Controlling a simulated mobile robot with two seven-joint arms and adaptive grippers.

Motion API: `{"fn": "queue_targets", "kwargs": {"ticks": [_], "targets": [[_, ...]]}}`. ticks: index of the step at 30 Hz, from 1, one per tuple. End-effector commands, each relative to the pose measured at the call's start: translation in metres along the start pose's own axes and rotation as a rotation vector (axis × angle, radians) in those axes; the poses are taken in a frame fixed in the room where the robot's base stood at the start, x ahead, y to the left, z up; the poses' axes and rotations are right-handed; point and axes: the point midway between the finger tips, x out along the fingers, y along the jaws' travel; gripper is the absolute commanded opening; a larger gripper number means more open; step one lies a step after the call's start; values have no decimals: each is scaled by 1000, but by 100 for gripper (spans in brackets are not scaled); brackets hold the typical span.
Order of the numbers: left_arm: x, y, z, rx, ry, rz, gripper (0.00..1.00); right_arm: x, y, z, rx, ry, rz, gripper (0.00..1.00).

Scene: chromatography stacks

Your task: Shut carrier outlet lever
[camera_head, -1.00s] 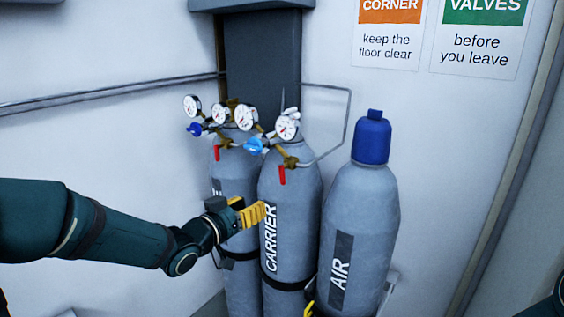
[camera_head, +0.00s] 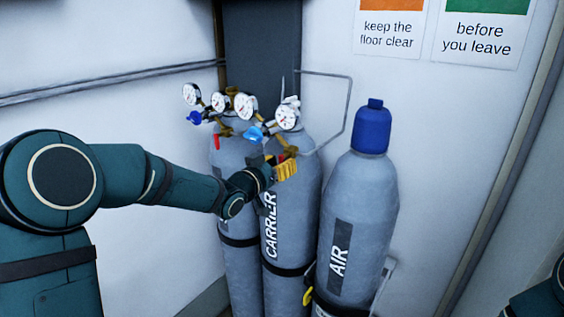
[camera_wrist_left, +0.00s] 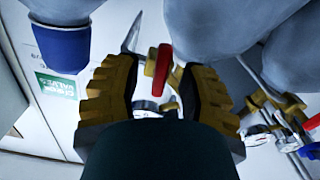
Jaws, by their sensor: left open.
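The carrier cylinder (camera_head: 303,210) is grey with a CARRIER label and stands in the middle of the stack in the head view. Its regulator has white gauges (camera_head: 288,117) and a blue knob (camera_head: 254,134). My left gripper (camera_head: 284,165), with yellow fingers, is in front of the cylinder's outlet and hides the lever there. In the left wrist view a red lever (camera_wrist_left: 158,70) on a brass valve lies between the open fingers of my left gripper (camera_wrist_left: 162,85). I cannot tell whether either finger touches it.
A grey AIR cylinder (camera_head: 362,210) with a blue cap (camera_head: 372,128) stands to the right. Another cylinder (camera_head: 232,185) with its own red lever (camera_head: 217,142) stands to the left. A thin pipe (camera_head: 349,105) runs along the wall behind. Dark straps cross the cylinders.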

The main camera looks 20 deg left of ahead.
Motion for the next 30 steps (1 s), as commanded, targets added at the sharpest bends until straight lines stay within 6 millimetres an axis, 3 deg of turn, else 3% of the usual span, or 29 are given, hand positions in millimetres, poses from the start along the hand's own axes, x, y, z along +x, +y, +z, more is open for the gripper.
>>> {"fn": "queue_targets", "kwargs": {"ticks": [13,16,17,26,30], "targets": [[9,0,0,1,1,0,41,-1,0,0,0,0,0,0],[9,0,0,0,0,0,6,-1,0,0,0,0,0,0],[9,0,0,0,1,0,0,-1,0,0,0,0,0,0],[9,0,0,2,1,0,0,0,0,0,0,0,0,0],[9,-1,2,36,4,0,0,11,4,2,0,0,1,0]]}}
